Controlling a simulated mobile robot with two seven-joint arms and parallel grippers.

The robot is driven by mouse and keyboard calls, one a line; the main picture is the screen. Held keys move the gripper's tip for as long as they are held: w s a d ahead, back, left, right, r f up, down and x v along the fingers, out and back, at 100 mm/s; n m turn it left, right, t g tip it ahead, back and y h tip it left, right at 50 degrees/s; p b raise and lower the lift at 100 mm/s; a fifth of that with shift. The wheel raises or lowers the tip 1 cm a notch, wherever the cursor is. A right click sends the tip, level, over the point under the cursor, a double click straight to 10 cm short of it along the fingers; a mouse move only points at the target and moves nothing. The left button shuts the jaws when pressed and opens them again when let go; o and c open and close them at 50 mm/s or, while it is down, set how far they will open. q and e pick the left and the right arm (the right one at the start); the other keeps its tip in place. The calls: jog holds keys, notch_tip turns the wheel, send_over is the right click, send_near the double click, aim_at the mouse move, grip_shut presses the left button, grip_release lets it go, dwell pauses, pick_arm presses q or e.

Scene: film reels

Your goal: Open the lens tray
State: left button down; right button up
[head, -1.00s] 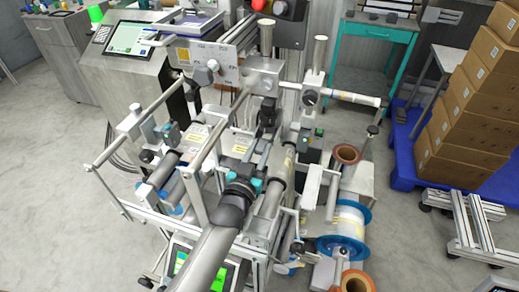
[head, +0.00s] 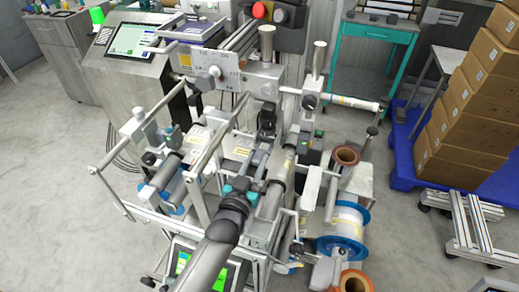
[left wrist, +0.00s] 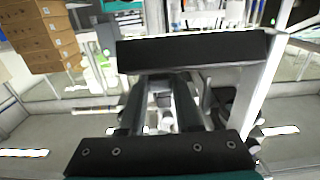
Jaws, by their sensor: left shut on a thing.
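My left arm comes up from the bottom of the head view. My left gripper (head: 244,182), black with teal sides, is low over the middle of the reel machine. The bar looks like a handle; the lens tray itself cannot be made out clearly. My right gripper is not in view.
The reel machine (head: 262,82) has rods and rollers around my arm. A blue-flanged reel (head: 345,222) sits to the right. Stacked cartons (head: 465,110) stand on a blue pallet at the right. A teal table (head: 375,32) is behind. Floor at left is clear.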

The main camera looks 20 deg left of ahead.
pick_arm(q)
jog(key=shift+s+p, duration=0.55)
jog(key=shift+s, duration=0.95)
jog(key=c, duration=0.6)
grip_release()
jog(key=s, duration=1.5)
jog(key=shift+a, duration=0.3)
